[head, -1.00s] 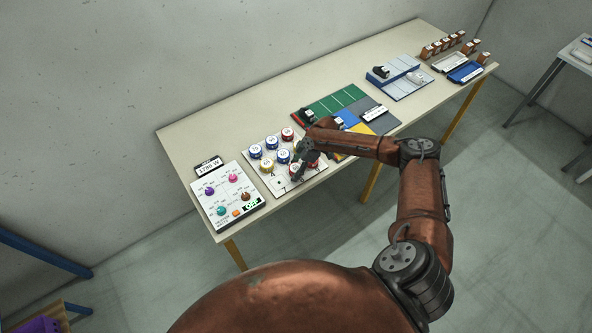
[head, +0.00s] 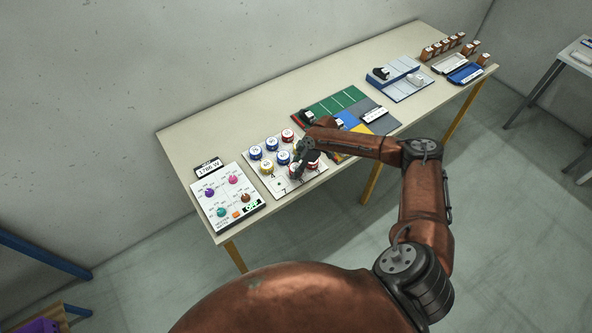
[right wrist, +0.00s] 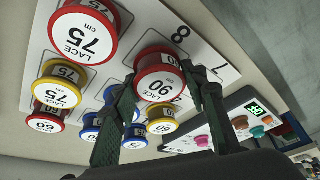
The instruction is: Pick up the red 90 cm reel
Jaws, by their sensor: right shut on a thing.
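The red 90 cm reel (right wrist: 158,85) has a white top label and sits between the two fingers of my right gripper (right wrist: 165,98) in the right wrist view. The gripper is shut on it, with one finger on each side. In the head view my right gripper (head: 301,163) is over the front right part of the white reel board (head: 292,188), and the arm and fingers partly hide the reels there. I cannot tell how far the reel is off the board. My left gripper is not in view.
A red 75 cm reel (right wrist: 83,32) stands close beside the held one; several blue, yellow and red reels share the board. A control panel (head: 226,200) with knobs lies to the left. A green mat (head: 333,104) and a blue rack (head: 400,77) lie farther right.

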